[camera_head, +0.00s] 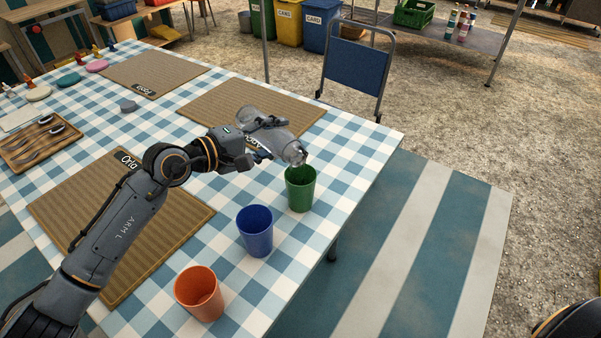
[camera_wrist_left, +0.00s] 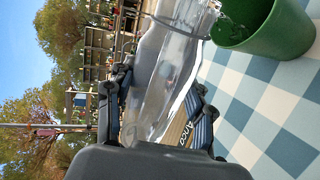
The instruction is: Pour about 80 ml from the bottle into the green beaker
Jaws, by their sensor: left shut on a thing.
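A clear bottle (camera_head: 283,138) is tilted in my left gripper (camera_head: 262,139), its mouth low over the green beaker (camera_head: 300,191). My left gripper is shut around the bottle's body. In the left wrist view the bottle (camera_wrist_left: 160,85) lies between the fingers of my left gripper (camera_wrist_left: 160,105), with its mouth end at the rim of the green beaker (camera_wrist_left: 275,30). Clear liquid shows at the beaker's opening there. I cannot tell how much is in it. My right gripper is not in view.
A blue cup (camera_head: 255,232) and an orange cup (camera_head: 199,294) stand in a line nearer me on the checked tablecloth (camera_head: 345,170). Woven placemats (camera_head: 150,72) and a cutlery tray (camera_head: 40,143) lie on the table. A blue chair (camera_head: 357,66) stands beyond the far edge.

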